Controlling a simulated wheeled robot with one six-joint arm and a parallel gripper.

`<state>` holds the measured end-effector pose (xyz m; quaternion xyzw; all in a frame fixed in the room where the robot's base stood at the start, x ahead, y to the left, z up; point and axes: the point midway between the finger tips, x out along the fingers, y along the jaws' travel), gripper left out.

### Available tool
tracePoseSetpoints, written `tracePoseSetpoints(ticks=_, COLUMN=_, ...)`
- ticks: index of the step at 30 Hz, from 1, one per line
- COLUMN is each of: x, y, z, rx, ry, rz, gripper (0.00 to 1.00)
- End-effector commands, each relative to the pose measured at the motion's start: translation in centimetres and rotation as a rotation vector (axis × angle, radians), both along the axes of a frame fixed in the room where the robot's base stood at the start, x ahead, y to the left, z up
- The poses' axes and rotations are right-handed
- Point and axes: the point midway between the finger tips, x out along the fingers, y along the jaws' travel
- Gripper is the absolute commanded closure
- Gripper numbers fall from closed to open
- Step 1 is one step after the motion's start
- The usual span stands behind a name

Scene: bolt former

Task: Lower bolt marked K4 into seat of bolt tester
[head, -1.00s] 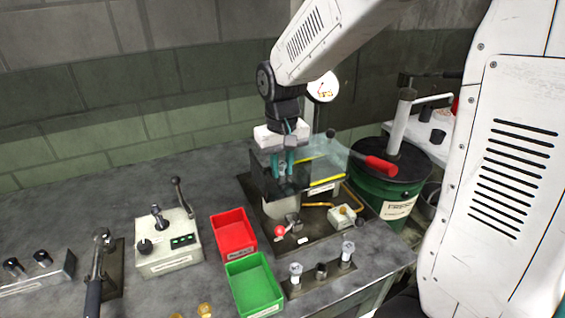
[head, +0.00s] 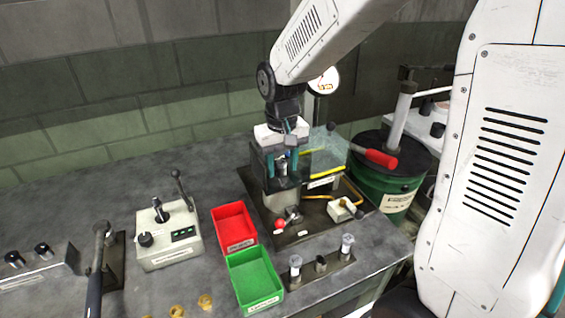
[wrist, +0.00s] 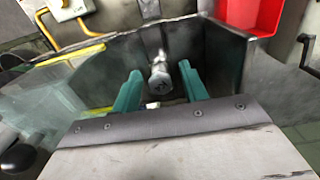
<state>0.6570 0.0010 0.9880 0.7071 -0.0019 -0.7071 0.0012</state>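The bolt (head: 281,167) stands inside the clear guard of the bolt tester (head: 286,207). Its grey round head (wrist: 160,80) shows between my fingers in the wrist view; I cannot read its mark. My gripper (head: 282,165) reaches down into the guard with its teal fingers on both sides of the bolt. It is open, with a gap on each side of the bolt head (wrist: 160,88). The seat under the bolt is hidden, so I cannot tell how deep the bolt sits.
A rack (head: 320,267) in front holds two other bolts, with an empty-looking socket between them. A red bin (head: 235,229) and a green bin (head: 254,281) stand to the left. The guard's walls are close around my fingers. A red-handled lever (head: 380,158) is at the right.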

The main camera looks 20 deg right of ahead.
Motion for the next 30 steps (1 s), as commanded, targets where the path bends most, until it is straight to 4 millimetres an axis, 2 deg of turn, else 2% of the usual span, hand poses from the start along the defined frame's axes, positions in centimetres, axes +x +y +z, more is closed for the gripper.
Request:
tracePoseSetpoints(ticks=10, x=0.0, y=0.0, z=0.4, rx=0.0, ry=-0.001, rz=0.0, gripper=0.53)
tracePoseSetpoints(ticks=22, x=0.1, y=0.0, z=6.5, rx=0.0, ry=-0.003, rz=0.0, gripper=0.53)
tracePoseSetpoints(ticks=25, x=0.1, y=0.0, z=7.4, rx=0.0, ry=-0.002, rz=0.0, gripper=0.53)
tracePoseSetpoints(ticks=30, x=0.0, y=0.0, z=7.8, rx=0.0, ry=0.001, rz=0.0, gripper=0.53)
